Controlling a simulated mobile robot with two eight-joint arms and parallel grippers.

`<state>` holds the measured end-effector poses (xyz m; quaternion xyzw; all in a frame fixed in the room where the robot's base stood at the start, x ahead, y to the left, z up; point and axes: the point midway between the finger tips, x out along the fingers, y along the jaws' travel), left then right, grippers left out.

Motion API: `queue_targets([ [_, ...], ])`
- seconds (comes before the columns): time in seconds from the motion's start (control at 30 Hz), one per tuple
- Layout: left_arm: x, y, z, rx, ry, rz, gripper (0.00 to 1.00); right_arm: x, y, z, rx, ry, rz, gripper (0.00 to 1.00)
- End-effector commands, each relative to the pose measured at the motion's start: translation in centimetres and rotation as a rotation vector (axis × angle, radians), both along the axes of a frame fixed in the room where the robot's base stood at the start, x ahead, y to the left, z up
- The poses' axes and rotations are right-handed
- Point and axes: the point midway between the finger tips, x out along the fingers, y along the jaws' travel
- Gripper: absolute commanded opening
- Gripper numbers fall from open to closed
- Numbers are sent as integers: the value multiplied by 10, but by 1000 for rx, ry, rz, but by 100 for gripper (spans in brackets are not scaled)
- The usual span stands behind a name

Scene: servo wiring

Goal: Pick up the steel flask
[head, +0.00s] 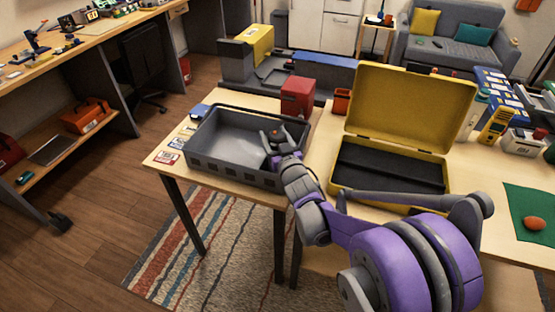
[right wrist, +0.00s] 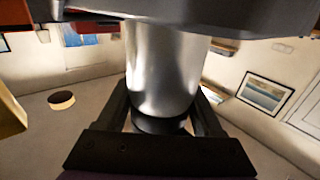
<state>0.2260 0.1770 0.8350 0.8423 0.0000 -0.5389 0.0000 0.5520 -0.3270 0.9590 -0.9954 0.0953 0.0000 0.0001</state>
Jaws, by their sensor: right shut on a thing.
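The steel flask (right wrist: 165,65) is a shiny silver cylinder with a dark end, and it fills the middle of the right wrist view. My right gripper (right wrist: 160,100) has one finger on each side of it near the dark end and is shut on it. In the head view my right gripper (head: 283,146) is at the grey crate (head: 225,165), by its right end. The flask is hard to make out there, mostly hidden by the gripper. A dark grey body covers the flask's upper end in the wrist view. My left gripper is not in view.
A red box (head: 297,97) stands just behind the crate. An open yellow case (head: 412,110) stands to the right, close to my right arm. Cards (head: 166,158) lie left of the crate. A green mat (head: 528,208) is at the far right.

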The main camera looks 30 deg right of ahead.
Motion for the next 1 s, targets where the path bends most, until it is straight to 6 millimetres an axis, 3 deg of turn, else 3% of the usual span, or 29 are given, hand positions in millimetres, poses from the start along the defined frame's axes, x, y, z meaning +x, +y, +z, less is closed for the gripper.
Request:
queue_targets([
  [0.03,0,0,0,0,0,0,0,0,0,0,0,0,0,17],
  [0.13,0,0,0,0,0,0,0,0,0,0,0,0,0,0],
  [0.57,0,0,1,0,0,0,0,0,0,3,0,-1,0,0],
  [0.67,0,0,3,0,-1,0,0,0,0,13,0,-1,0,0],
  [1.0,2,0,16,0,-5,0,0,-1,0,78,0,-1,0,0],
])
